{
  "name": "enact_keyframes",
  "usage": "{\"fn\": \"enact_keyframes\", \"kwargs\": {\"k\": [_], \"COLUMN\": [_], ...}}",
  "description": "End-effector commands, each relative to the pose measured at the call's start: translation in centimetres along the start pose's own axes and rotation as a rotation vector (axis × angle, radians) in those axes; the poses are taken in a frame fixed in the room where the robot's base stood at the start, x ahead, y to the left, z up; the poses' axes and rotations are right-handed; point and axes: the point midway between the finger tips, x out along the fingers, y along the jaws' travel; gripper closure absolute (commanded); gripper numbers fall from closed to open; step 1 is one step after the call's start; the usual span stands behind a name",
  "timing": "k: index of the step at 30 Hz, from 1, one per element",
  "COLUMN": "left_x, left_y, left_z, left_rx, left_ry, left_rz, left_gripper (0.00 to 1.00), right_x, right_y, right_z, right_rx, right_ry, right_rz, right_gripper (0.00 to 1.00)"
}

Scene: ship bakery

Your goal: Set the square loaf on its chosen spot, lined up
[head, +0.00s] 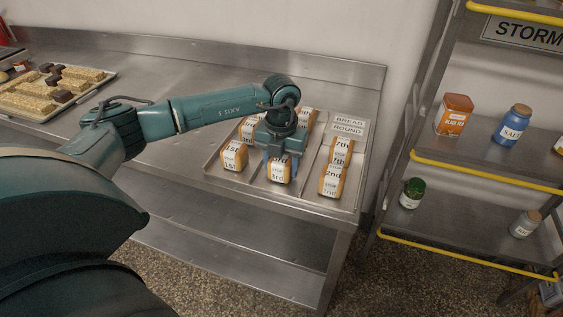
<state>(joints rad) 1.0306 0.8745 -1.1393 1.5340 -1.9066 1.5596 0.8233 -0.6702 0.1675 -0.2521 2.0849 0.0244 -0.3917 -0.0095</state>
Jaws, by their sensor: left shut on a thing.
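My left gripper (280,159) points down over the middle column of a metal tray (208,166). It is shut on the square loaf (279,173), wrapped with a white label, at the tray's front middle. The gripper hides the loaf's top, and I cannot tell whether its underside touches the tray. To its left is a loaf marked 1st (233,160). To its right is a loaf marked 2nd (331,182), with a loaf marked 7th (341,150) behind it. More loaves stand behind, partly hidden by my arm. My right gripper is out of view.
A plate reading BREAD ROUND (349,124) lies at the tray's back right. The steel counter (170,165) is clear left of the tray. A pastry tray (40,108) sits at far left. A shelf rack (480,170) with tins and jars stands at right.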

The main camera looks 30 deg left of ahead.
Motion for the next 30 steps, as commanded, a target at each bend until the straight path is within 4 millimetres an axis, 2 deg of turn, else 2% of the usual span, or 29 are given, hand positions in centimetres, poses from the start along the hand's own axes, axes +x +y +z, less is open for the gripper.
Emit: {"fn": "enact_keyframes", "kwargs": {"k": [10, 11, 18, 25, 30], "left_x": [0.5, 0.3, 0.3, 0.2, -1.2], "left_y": [0.0, 0.0, 0.0, 0.0, 0.0], "left_z": [0.0, 0.0, 0.0, 0.0, 0.1], "left_rx": [0.0, 0.0, 0.0, 0.0, -0.001], "left_ry": [-0.001, -0.001, -0.001, -0.001, -0.004], "left_rz": [-0.001, -0.001, 0.0, -0.001, -0.002], "left_gripper": [0.73, 0.47, 0.28, 0.28, 0.28], "right_x": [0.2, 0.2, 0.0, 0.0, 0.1], "right_y": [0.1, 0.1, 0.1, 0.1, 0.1], "right_z": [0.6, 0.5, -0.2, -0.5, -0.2], "right_rx": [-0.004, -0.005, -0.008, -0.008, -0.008], "right_ry": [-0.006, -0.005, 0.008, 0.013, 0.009], "right_rz": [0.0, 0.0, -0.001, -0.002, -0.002], "right_gripper": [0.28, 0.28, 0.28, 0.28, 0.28]}}
